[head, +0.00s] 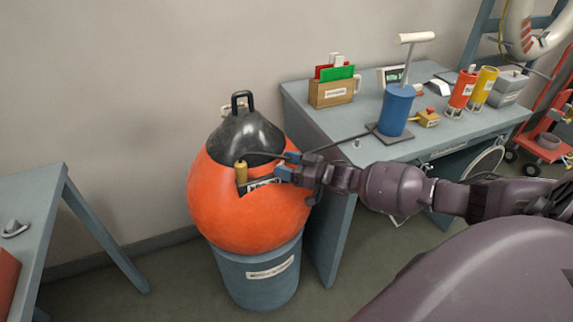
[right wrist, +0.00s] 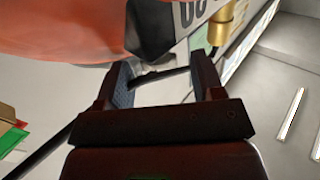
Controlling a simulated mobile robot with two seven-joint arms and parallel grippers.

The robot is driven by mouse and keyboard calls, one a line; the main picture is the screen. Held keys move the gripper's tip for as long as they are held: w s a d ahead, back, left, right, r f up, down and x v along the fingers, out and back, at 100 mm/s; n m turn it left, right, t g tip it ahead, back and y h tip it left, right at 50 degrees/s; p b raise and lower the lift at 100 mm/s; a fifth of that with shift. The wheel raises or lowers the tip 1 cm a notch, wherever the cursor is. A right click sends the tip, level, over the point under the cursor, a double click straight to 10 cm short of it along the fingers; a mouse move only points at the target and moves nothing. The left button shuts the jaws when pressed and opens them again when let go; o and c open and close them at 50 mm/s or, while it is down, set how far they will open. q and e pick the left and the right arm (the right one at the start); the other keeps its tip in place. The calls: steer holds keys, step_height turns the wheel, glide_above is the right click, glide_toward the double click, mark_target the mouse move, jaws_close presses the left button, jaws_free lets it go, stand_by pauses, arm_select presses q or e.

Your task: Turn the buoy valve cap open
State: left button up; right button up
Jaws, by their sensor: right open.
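An orange buoy (head: 225,208) with a black top (head: 245,135) sits upright on a blue-grey drum (head: 255,285). A brass valve cap (head: 240,172) stands on the buoy's front, left of my right gripper (head: 287,166) in the head view. The right gripper's blue fingertips are apart, close to the buoy's right side. In the right wrist view the fingers (right wrist: 165,74) are open, and the brass cap (right wrist: 224,48) is beyond the right fingertip, not between them. A dark hose (right wrist: 160,77) passes across the gap; I cannot tell whether it touches the fingers. My left gripper is out of view.
A blue-grey workbench (head: 305,98) on the right carries a blue pump (head: 397,110), a card box (head: 330,92), and red and yellow cylinders (head: 483,88). Another table (head: 45,205) stands at the left. Floor shows between that table and the drum.

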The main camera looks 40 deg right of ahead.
steer(key=shift+s, duration=0.1)
steer(key=v, duration=1)
steer(key=shift+s+d+p, duration=0.2)
steer(key=shift+s+p, duration=0.05)
steer(key=shift+p, duration=0.05)
